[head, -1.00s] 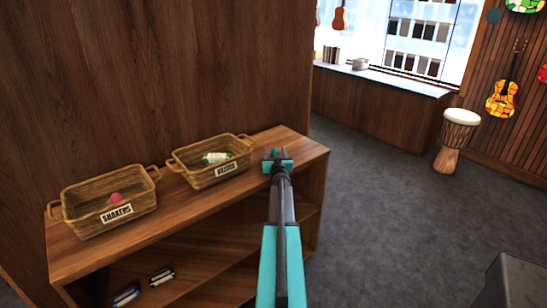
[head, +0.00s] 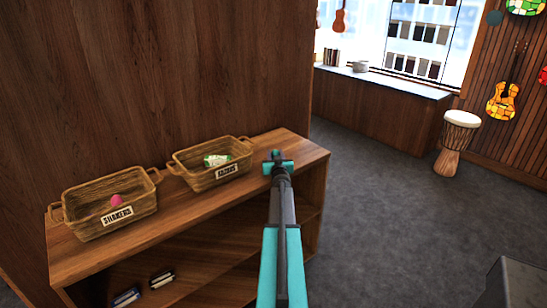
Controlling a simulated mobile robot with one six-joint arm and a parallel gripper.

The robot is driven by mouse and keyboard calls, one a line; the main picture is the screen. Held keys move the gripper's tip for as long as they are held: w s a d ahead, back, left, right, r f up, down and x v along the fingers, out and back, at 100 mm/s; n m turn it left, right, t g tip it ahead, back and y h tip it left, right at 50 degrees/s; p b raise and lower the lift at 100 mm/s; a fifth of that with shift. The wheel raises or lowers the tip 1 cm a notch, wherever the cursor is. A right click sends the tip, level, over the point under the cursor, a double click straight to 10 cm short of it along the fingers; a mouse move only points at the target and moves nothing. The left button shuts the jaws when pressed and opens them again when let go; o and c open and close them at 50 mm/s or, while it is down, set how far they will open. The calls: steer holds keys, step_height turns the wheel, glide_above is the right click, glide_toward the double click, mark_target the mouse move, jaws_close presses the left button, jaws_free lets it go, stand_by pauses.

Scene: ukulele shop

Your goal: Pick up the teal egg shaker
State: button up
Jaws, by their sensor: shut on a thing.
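The teal egg shaker (head: 276,153) shows as a small teal spot at the tip of my gripper (head: 276,156). My gripper is shut on it, above the right end of the wooden shelf top (head: 303,153). The gripper's own teal body hides part of the view, so how the egg sits between the fingers is hard to see. The wicker basket labelled SHAKERS (head: 84,207) stands at the left of the shelf top with a pink egg (head: 116,201) inside.
A second wicker basket (head: 195,163), its label hard to read, stands left of my gripper and holds a white and green item (head: 217,160). Harmonicas (head: 161,279) lie on the lower shelf. A drum (head: 457,142) stands on the open grey floor to the right.

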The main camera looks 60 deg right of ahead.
mark_target(276, 151)
step_height(276, 151, up, 3)
steer(key=shift+p, duration=0.5)
steer(key=shift+s+a+r, duration=0.15)
steer(key=shift+s+a, duration=0.1)
steer(key=s+d+v, duration=0.1)
steer(key=v, duration=0.6)
steer(key=s+d+p+v, duration=0.1)
steer(key=v, duration=0.7)
steer(key=shift+s+r, duration=0.35)
steer(key=shift+d, duration=0.1)
